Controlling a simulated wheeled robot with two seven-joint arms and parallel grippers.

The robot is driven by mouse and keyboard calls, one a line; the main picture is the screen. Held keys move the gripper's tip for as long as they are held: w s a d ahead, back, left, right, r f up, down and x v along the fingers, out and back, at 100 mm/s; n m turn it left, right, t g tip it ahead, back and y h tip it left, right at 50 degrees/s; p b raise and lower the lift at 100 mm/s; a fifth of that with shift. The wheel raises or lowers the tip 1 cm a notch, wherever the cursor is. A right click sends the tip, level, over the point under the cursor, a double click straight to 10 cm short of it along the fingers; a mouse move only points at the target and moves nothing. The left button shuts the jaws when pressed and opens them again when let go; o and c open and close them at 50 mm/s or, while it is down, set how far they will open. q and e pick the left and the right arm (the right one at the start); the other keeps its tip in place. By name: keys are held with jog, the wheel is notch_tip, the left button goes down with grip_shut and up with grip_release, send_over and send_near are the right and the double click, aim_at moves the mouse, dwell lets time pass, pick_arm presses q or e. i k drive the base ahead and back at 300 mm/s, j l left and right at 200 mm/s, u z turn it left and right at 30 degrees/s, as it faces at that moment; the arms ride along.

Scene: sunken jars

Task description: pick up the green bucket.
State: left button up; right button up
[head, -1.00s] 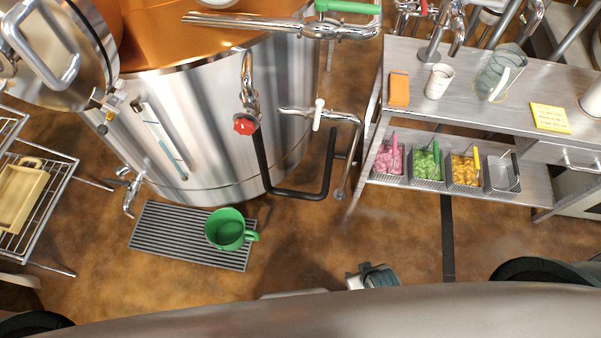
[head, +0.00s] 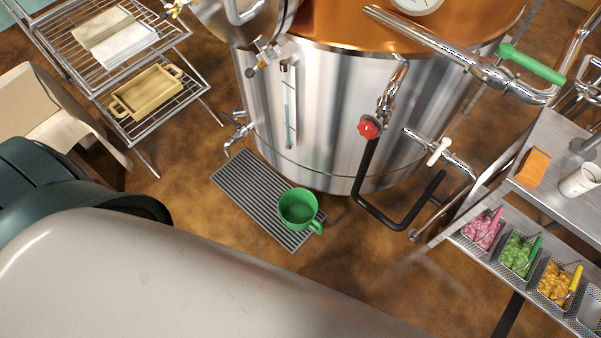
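The green bucket (head: 298,208) stands upright on a dark slatted floor grate (head: 236,186), near the grate's right end. Its handle points to the lower right, and its open top faces up. It looks empty. Neither of my grippers shows in the head view, and nothing is touching the bucket.
A large steel vat (head: 335,110) with pipes and a red valve knob (head: 368,129) stands behind the bucket. A wire rack (head: 128,118) and a beige chair (head: 45,105) are at the left. A steel shelf with baskets (head: 519,254) is at the right. Brown floor (head: 390,275) is clear between.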

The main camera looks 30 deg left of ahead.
aim_at(298, 208)
jog(key=k+j, duration=0.2)
jog(key=j, duration=0.15)
jog(key=k+j, duration=0.15)
jog(key=j, duration=0.2)
jog(key=k+j, duration=0.2)
jog(key=j, duration=0.15)
jog(key=k+j, duration=0.15)
jog(key=j, duration=0.2)
jog(key=i+j, duration=0.3)
jog(key=j, duration=0.2)
jog(key=i+j, duration=0.65)
jog(key=j, duration=0.3)
jog(key=z, duration=1.75)
